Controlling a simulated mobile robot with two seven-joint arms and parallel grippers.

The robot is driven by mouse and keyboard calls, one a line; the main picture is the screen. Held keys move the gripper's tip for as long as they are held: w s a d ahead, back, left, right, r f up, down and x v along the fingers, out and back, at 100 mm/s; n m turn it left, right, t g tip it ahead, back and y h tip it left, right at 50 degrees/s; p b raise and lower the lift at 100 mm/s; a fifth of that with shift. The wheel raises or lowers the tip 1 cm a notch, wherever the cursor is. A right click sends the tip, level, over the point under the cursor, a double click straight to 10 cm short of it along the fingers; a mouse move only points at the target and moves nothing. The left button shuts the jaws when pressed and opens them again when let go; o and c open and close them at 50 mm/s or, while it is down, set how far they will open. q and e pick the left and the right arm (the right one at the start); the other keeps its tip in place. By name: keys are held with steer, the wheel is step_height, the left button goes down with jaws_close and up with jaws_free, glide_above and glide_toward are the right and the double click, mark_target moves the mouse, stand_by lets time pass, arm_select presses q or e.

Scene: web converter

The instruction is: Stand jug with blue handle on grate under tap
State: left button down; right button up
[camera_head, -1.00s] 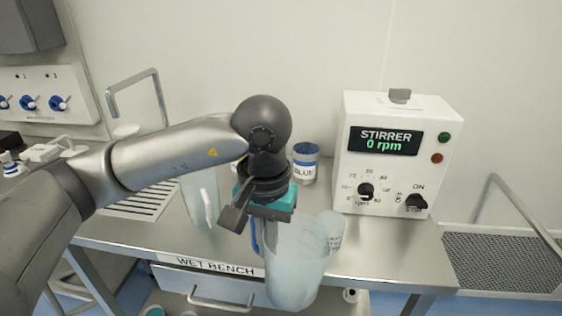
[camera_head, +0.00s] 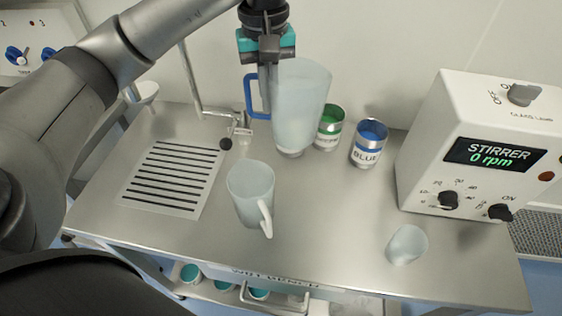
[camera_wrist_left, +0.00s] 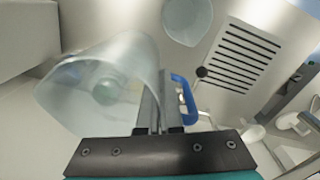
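The translucent jug with a blue handle (camera_head: 303,108) hangs upright from my left gripper (camera_head: 265,62), toward the back of the bench. My left gripper is shut on it at the handle side. The jug (camera_wrist_left: 100,88) and its blue handle (camera_wrist_left: 184,100) also show in the left wrist view, beside the fingers. The slotted grate (camera_head: 173,178) is set in the bench to the left and is empty. The bent metal tap (camera_head: 192,85), with a black knob by its lower end, stands behind the grate. My right gripper is out of view.
A second jug with a white handle (camera_head: 250,190) stands right of the grate. Green-labelled (camera_head: 328,128) and blue-labelled (camera_head: 368,145) cans stand behind. A small beaker (camera_head: 407,245) is at the front right, near the stirrer box (camera_head: 480,150). The middle right of the bench is clear.

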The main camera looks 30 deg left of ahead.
arm_select(q)
steer(key=shift+d+f, duration=0.1)
steer(key=shift+f, duration=9.5)
steer(key=shift+s, duration=0.1)
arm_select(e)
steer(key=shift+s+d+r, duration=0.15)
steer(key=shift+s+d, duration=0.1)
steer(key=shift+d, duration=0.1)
arm_select(q)
steer(key=shift+f, duration=0.15)
steer(key=c, duration=1.5)
jaws_free()
steer(key=shift+o, duration=0.7)
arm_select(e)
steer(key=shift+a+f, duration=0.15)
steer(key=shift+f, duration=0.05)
